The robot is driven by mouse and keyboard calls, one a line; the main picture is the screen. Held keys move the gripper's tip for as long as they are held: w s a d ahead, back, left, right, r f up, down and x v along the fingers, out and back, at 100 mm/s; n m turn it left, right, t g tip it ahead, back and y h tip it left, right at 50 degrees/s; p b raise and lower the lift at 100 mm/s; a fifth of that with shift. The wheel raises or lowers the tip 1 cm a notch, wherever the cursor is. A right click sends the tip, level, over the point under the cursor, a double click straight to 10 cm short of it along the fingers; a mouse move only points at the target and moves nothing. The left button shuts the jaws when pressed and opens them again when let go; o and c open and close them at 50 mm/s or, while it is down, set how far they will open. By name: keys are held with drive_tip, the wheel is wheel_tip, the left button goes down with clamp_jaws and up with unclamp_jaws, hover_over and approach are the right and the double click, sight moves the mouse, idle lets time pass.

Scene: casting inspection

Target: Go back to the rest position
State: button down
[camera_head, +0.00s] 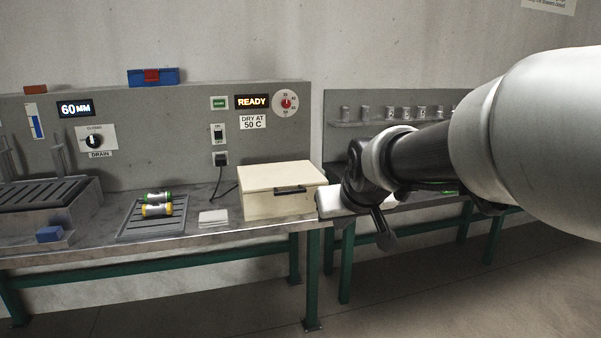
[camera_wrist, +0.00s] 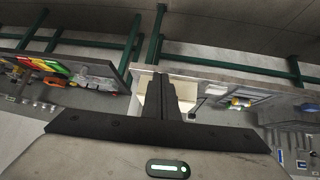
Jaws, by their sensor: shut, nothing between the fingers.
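My gripper (camera_wrist: 174,84) shows in the wrist view with its two dark fingers together and nothing between them. In the head view my arm reaches in from the right, and its wrist end is in front of the gap between the two benches, just right of the cream box (camera_head: 280,191). The fingertips are not clear in that view. The cream box has its lid down and a dark handle on its front. In the wrist view it is partly hidden behind my fingers. I cannot tell the exact distance between gripper and box.
On the left bench (camera_head: 180,242) stand a slatted tray (camera_head: 132,236) with a green-ended and a yellow-ended cylinder, a white pad (camera_head: 213,218) and a blue block (camera_head: 49,234). My arm hides much of the right bench. A shelf (camera_head: 350,124) there holds several small cups. Open floor lies in front.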

drive_tip(key=s+d+f+m+g+h, duration=0.1)
drive_tip(key=s+d+f+g, duration=0.15)
drive_tip(key=s, duration=1.05)
drive_tip(key=s+d+f+m+g, duration=0.1)
drive_tip(key=s+d, duration=0.2)
drive_tip(key=s, duration=1)
wheel_tip(320, 180, up, 22)
drive_tip(key=p, duration=2.2)
drive_tip(key=shift+w+r+p, duration=0.2)
drive_tip(key=shift+w+p, duration=0.05)
drive_tip(key=shift+p, duration=0.15)
